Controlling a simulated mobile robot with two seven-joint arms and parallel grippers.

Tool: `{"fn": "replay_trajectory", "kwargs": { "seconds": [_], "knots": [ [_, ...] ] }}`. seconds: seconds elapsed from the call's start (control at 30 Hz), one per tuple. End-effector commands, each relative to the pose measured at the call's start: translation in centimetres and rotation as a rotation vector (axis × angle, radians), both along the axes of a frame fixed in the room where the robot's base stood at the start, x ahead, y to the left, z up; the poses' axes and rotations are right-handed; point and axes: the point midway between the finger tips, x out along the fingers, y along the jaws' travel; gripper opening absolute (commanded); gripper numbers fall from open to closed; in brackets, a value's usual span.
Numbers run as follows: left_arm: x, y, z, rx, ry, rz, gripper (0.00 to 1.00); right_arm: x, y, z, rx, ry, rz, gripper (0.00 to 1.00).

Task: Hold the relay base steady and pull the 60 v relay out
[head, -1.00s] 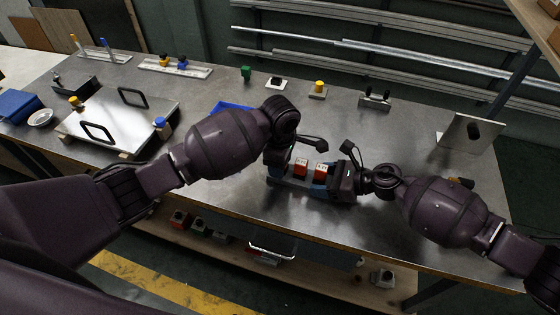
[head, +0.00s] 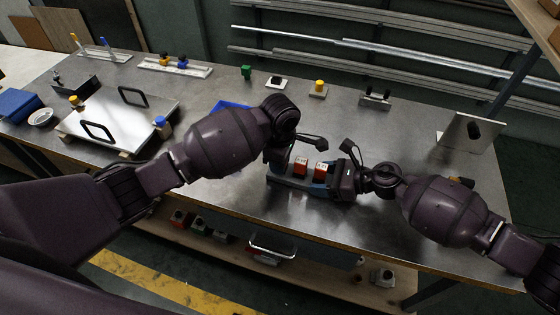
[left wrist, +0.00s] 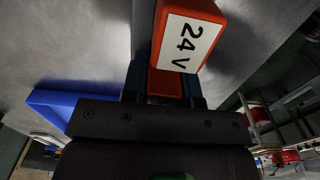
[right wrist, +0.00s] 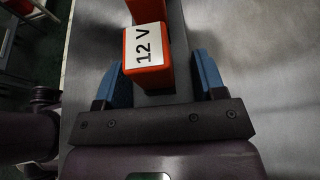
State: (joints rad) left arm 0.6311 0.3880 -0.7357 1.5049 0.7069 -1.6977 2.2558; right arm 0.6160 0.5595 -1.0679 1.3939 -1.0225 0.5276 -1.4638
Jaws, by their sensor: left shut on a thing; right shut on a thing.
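The relay base is a grey bar (head: 294,184) near the table's front edge. Two orange-red relays stand on it: the 24 V relay (head: 300,167), label readable in the left wrist view (left wrist: 187,40), and the 12 V relay (head: 321,172), readable in the right wrist view (right wrist: 147,47). My left gripper (head: 278,167) is at the base's left end, shut on an orange block (left wrist: 165,86) between its blue fingers. No label shows on that block, so I cannot confirm it is the 60 V relay. My right gripper (head: 322,188) is shut on the base's right end, beside the 12 V relay.
A blue tray (head: 232,106) lies behind my left arm. A metal plate with black handles (head: 97,132) is at left, and an upright metal plate (head: 468,133) at right. Small fixtures line the back. The table right of centre is largely clear. A lower shelf (head: 330,277) holds small items.

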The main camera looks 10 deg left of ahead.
Motion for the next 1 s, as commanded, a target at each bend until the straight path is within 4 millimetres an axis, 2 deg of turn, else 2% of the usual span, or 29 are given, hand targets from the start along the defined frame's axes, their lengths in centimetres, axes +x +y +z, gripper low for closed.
{"fn": "replay_trajectory", "kwargs": {
  "seconds": [1.0],
  "knots": [
    [0.1, -0.2, 1.3, -0.006, -0.004, -0.004, 0.00, 0.0, -0.4, -0.5, -0.010, 0.002, -0.006, 0.34]
  ]
}}
